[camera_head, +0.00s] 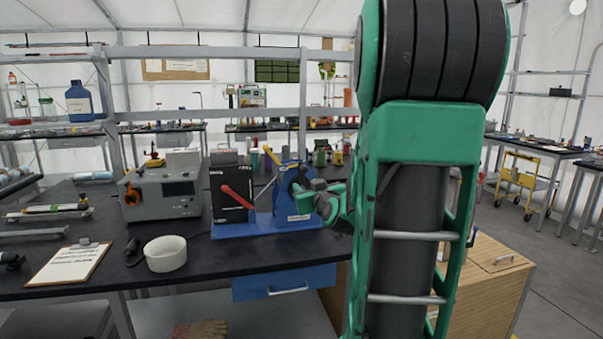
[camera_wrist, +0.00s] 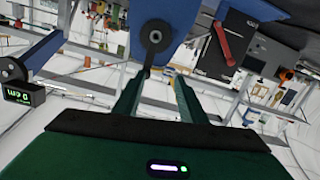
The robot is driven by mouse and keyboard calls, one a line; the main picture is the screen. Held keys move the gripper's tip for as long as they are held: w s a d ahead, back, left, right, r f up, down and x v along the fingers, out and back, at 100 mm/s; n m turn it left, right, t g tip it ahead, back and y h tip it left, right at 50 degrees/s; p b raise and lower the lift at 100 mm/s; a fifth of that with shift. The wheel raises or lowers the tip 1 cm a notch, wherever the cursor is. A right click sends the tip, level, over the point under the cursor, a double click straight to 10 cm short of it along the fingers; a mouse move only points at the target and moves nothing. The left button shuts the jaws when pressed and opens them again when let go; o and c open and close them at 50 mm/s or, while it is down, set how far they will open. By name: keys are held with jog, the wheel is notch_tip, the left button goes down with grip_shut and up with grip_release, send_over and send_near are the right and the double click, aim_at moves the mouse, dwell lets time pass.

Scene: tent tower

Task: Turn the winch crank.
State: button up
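The winch is a blue frame (camera_head: 290,190) on a blue base (camera_head: 255,229), standing on the dark bench. In the wrist view its blue side plate (camera_wrist: 180,20) is at the top. The dark crank (camera_wrist: 149,60) runs down from a round hub (camera_wrist: 155,36) toward my fingertips. My gripper (camera_wrist: 159,78) has its two green fingers apart, with the crank's lower end between or just beyond the tips, nearer the left one. I cannot tell whether it touches. In the head view my gripper (camera_head: 325,203) is at the winch's right side and hides much of the crank.
A black box with a red lever (camera_head: 238,197) stands left of the winch. A grey instrument (camera_head: 165,193), white bowl (camera_head: 165,254) and clipboard (camera_head: 70,263) are on the bench (camera_head: 215,262). A small green-digit display (camera_wrist: 22,95) is left in the wrist view. A wooden cabinet (camera_head: 490,290) stands right.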

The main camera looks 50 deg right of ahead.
aim_at(305, 170)
jog(key=shift+h, duration=0.7)
jog(key=x, duration=0.3)
jog(key=d+r+x, duration=0.1)
jog(key=x, duration=0.3)
jog(key=r+x, duration=0.1)
jog(key=x, duration=0.3)
jog(key=shift+s+d+r, duration=0.15)
jog(key=shift+s+d, duration=0.1)
jog(key=shift+d, duration=0.05)
grip_shut()
